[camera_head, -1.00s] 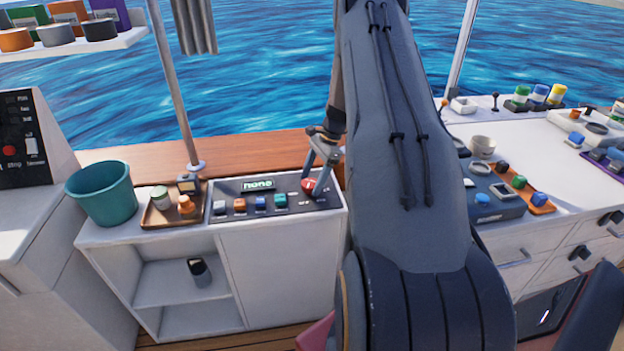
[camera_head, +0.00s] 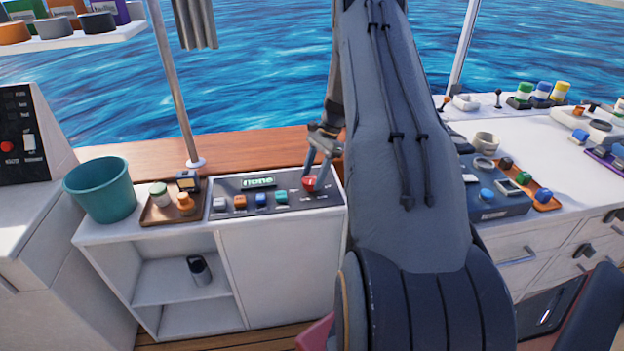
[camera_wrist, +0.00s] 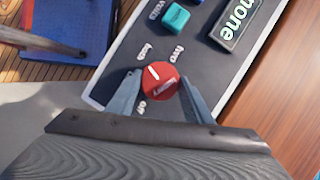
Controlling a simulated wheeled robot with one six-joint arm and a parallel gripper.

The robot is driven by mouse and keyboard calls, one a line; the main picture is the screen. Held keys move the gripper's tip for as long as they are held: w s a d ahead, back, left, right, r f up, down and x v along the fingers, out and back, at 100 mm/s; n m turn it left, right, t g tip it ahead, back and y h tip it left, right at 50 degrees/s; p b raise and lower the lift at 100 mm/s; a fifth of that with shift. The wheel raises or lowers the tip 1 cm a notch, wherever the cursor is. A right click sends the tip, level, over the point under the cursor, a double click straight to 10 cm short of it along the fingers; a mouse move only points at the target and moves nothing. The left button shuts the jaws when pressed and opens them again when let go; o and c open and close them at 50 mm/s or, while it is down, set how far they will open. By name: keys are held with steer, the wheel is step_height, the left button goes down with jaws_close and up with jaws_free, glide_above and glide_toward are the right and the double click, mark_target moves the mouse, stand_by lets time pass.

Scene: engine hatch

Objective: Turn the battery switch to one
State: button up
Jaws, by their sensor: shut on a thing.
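The battery switch is a red round knob (camera_wrist: 161,81) with a white pointer line, on a dark switch panel (camera_head: 228,187). The knob also shows in the head view (camera_head: 309,183), at the panel's right end. My gripper (camera_wrist: 160,92) is shut on the knob, one finger on each side. In the head view my gripper (camera_head: 320,168) comes down onto the knob from above. The panel's green display (camera_head: 258,182) reads "none".
Several coloured switches, including a teal one (camera_head: 281,197), line the panel left of the knob. A wooden tray (camera_head: 157,216) with small items and a teal bucket (camera_head: 101,190) stand further left. Water lies behind the wooden ledge (camera_head: 250,150). A cluttered white counter (camera_head: 540,145) is at right.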

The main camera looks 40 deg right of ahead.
steer(key=n+b, duration=0.1)
steer(key=n+g+b, duration=0.1)
steer(key=n, duration=0.2)
steer(key=shift+w+n+g+h+b, duration=0.3)
steer(key=shift+b, duration=0.1)
steer(key=shift+w+r+n+g+h+b, duration=0.1)
steer(key=shift+n+g+h+b, duration=0.25)
steer(key=shift+n, duration=0.95)
steer(key=shift+w+n+g+h+b, duration=0.15)
steer(key=shift+n+g+b, duration=0.4)
steer(key=shift+n, duration=0.75)
steer(key=shift+s, duration=0.1)
steer(key=o, duration=1)
steer(key=shift+a, duration=0.1)
steer(key=shift+o, duration=0.2)
steer(key=b+v, duration=0.2)
steer(key=v, duration=0.5)
steer(key=shift+r, duration=0.35)
